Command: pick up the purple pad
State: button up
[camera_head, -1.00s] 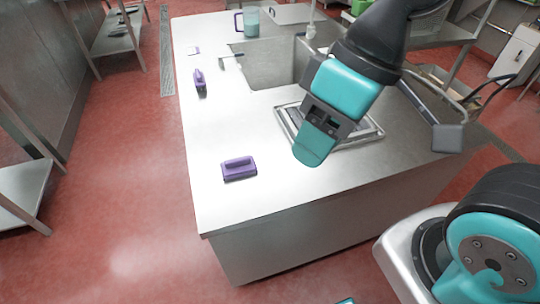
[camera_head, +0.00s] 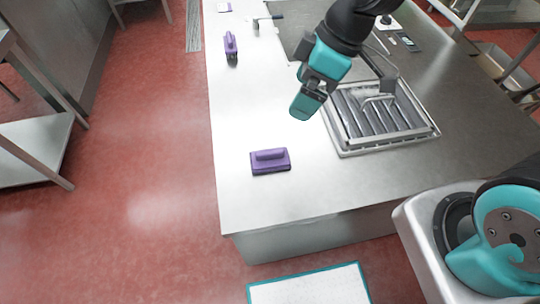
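The purple pad (camera_head: 270,162) is a flat purple block with a raised handle on top. It lies on the steel counter (camera_head: 235,185) near its front left edge. My gripper (camera_head: 305,106) hangs above the counter, behind and to the right of the pad, apart from it and pointing down. I see its teal finger from the side, and the gap between the fingers is hidden, so I cannot tell whether it is open. A second purple object (camera_head: 231,46), with a handle and dark bristles like a brush, stands farther back near the left edge.
A metal tray with rollers or slats (camera_head: 380,120) lies on the counter right of my gripper. The sink basin (camera_head: 300,25) is behind. A white mat with a teal border (camera_head: 310,288) lies on the red floor in front. A shelf (camera_head: 38,150) stands left.

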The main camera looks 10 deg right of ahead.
aim_at(270, 151)
jog(key=w+a+f+n, duration=0.1)
jog(key=f, duration=0.6)
jog(key=w+a+f+n+p, duration=0.1)
jog(key=w+f+n, duration=0.1)
jog(key=f, duration=0.5)
jog(key=w+a+f+n+p, duration=0.1)
jog(key=f, duration=0.6)
jog(key=shift+w+a+f, duration=0.2)
jog(key=shift+w+f, duration=0.15)
jog(key=shift+f, duration=0.05)
jog(key=shift+p+x, duration=1.5)
jog(key=shift+x, duration=1.7)
jog(key=shift+w, duration=0.2)
jog(key=c, duration=0.9)
